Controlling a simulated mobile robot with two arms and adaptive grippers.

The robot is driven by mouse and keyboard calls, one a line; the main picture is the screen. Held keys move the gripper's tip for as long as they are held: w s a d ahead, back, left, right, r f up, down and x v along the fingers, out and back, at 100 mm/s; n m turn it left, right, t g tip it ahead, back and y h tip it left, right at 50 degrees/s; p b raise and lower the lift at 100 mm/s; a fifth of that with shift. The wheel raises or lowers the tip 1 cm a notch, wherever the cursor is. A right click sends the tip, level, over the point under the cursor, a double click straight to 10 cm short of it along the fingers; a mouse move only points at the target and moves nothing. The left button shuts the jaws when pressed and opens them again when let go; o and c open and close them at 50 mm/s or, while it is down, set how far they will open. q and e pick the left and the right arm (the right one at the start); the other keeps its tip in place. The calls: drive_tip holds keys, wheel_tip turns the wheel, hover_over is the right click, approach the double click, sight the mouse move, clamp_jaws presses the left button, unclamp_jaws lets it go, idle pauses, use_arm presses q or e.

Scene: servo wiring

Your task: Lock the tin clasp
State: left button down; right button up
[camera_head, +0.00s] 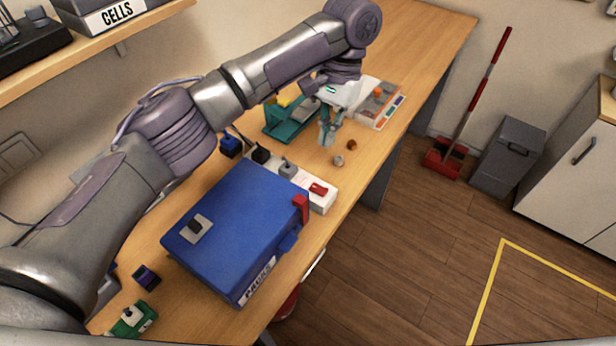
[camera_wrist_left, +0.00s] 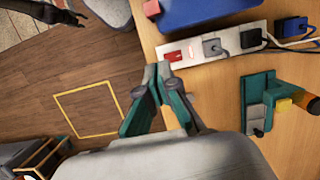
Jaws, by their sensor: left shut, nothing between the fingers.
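The blue tin (camera_head: 235,225), labelled PACKS, stands on the bench with its lid down. A red clasp piece (camera_head: 301,206) sits at its right edge, and a blue tab (camera_head: 288,243) juts out nearby; whether the clasp is engaged is unclear. In the left wrist view the tin (camera_wrist_left: 205,10) and red piece (camera_wrist_left: 151,8) are at the top edge. My left gripper (camera_head: 326,138) is shut and empty, above the bench beyond the tin, apart from the clasp. It also shows in the wrist view (camera_wrist_left: 158,72). A dark pronged shape (camera_wrist_left: 45,12) there may be my right gripper; its jaws are unclear.
A white power strip (camera_head: 320,195) with a red switch lies between tin and gripper. A teal stand (camera_head: 285,128) and a white tray (camera_head: 378,118) are near the gripper. Two small round items (camera_head: 338,160) lie on the bench. Right of the bench is open floor.

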use_arm(q)
drive_tip(key=p, duration=0.3)
approach(308, 194)
wheel_tip(308, 194, down, 2)
drive_tip(key=w+d, duration=0.1)
drive_tip(key=w, duration=0.1)
drive_tip(key=s+f+p, duration=0.1)
drive_tip(key=s+a+f+p, duration=0.1)
drive_tip(key=s+f+p, duration=0.1)
drive_tip(key=shift+s+a+f, duration=0.15)
drive_tip(key=shift+a+f, duration=0.25)
drive_tip(key=shift+s+a, duration=0.25)
drive_tip(key=shift+s, duration=0.25)
drive_tip(key=shift+f, duration=0.15)
use_arm(e)
wheel_tip(308, 194, up, 6)
drive_tip(key=w, duration=0.1)
drive_tip(key=shift+w+a+r, duration=0.2)
drive_tip(key=shift+w, duration=0.25)
